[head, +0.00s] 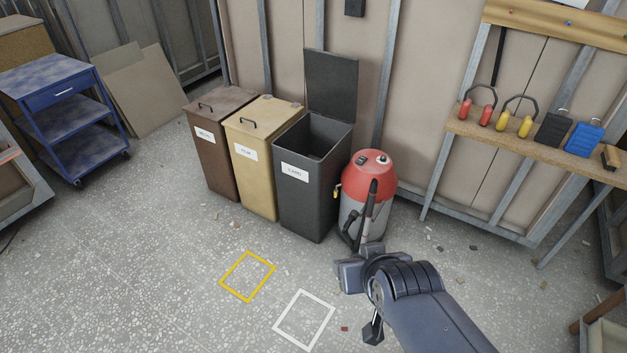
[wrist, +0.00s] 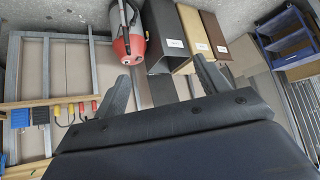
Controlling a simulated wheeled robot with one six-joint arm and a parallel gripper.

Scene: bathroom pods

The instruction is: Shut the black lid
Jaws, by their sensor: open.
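The black lid (head: 332,85) stands open and upright at the back of the black bin (head: 308,195), against the wall. The bin's front label seems to read CARD, and its top opening is uncovered. My gripper (head: 352,274) is low in front of the bin and to its right in the head view, well apart from the lid. In the wrist view the black bin (wrist: 163,32) shows beyond my open, empty gripper (wrist: 165,84). The lid (wrist: 162,90) shows there as a dark panel between the fingers, partly hidden.
A red-topped vacuum (head: 368,185) stands right beside the black bin. A tan bin (head: 252,165) and a brown bin (head: 217,150), both lidded shut, stand to its left. A tool shelf (head: 470,135) is at right, a blue trolley (head: 75,130) at left. The floor in front is mostly clear.

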